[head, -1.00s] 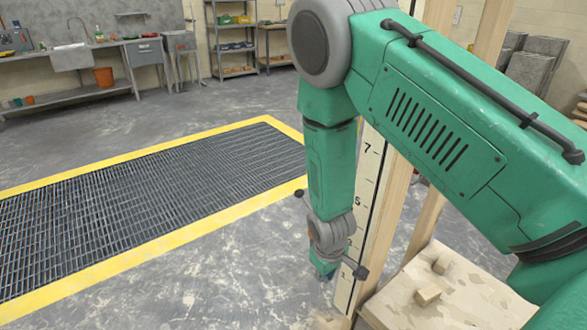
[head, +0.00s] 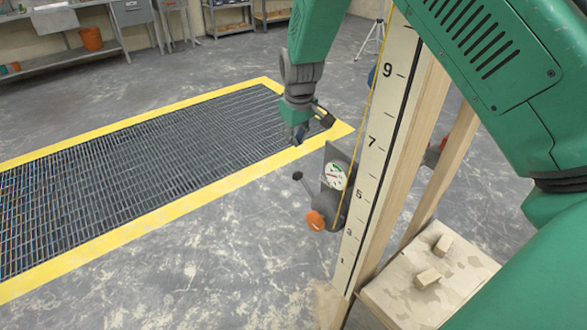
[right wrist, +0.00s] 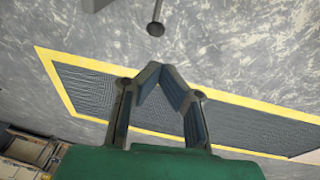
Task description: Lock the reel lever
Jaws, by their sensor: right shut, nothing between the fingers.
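The reel (head: 327,202) is a grey unit on the side of the numbered post (head: 372,150), with a round white dial (head: 335,176) and an orange knob (head: 316,220). Its lever (head: 298,176) is a thin rod with a dark ball end, sticking out to the left. The lever's ball also shows at the top of the right wrist view (right wrist: 155,29). My right gripper (head: 299,138) is above the lever ball, apart from it. In the right wrist view its fingertips (right wrist: 160,72) meet, empty. My left gripper is not in view.
A yellow line runs up the post from the reel. Wooden posts and a platform (head: 450,280) with small wood blocks stand at the right. A yellow-edged floor grate (head: 150,165) lies to the left. Open floor (head: 200,270) surrounds the lever.

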